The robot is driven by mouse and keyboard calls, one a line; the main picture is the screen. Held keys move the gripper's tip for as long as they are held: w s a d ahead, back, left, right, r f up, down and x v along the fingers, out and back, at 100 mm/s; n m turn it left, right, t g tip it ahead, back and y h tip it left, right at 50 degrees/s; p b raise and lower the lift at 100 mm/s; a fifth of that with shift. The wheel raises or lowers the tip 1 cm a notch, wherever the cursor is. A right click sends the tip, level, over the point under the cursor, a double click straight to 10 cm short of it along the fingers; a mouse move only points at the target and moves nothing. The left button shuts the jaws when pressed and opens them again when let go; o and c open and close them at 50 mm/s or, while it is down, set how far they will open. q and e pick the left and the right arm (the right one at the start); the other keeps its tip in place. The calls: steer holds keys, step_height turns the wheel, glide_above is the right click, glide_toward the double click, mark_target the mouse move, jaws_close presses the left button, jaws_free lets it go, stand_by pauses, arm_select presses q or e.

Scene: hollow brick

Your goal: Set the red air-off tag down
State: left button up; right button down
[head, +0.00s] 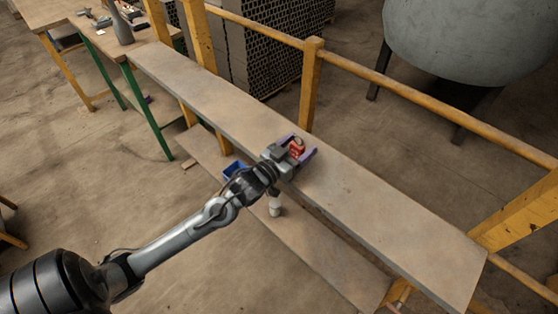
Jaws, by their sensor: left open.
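The red air-off tag (297,148) shows as a small red patch with pale marks, at the middle of the long upper plank (378,198). My left gripper (301,153) is over the plank, its two purple-grey fingers open on either side of the tag. I cannot tell whether the tag touches the plank or a finger. The gripper body hides part of the plank's front edge there. My right gripper is not in view.
A lower plank (335,262) holds a blue bin (235,170) and a white bottle-like object (275,205). A yellow rail (400,92) with posts runs behind the upper plank. A large grey tank (480,40) stands beyond. The upper plank is clear on both sides.

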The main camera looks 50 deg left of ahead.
arm_select(q)
steer(key=s+p, duration=0.1)
steer(key=s, duration=0.9)
steer(key=s+d+f+m+g+h, duration=0.1)
steer(key=s+d+f+m+g, duration=0.1)
steer(key=s+d+f+g, duration=1.1)
steer(key=s+f+g, duration=0.1)
steer(key=s+f, duration=0.2)
steer(key=s, duration=0.1)
steer(key=shift+s+d+f+m, duration=0.2)
steer(key=shift+s+d+m, duration=0.1)
steer(key=shift+d, duration=0.05)
steer(key=shift+r, duration=0.15)
step_height(320, 180, up, 36)
steer(key=p, duration=3.6)
steer(key=shift+r+p, duration=0.2)
steer(key=shift+p, duration=0.1)
steer(key=shift+f, duration=0.1)
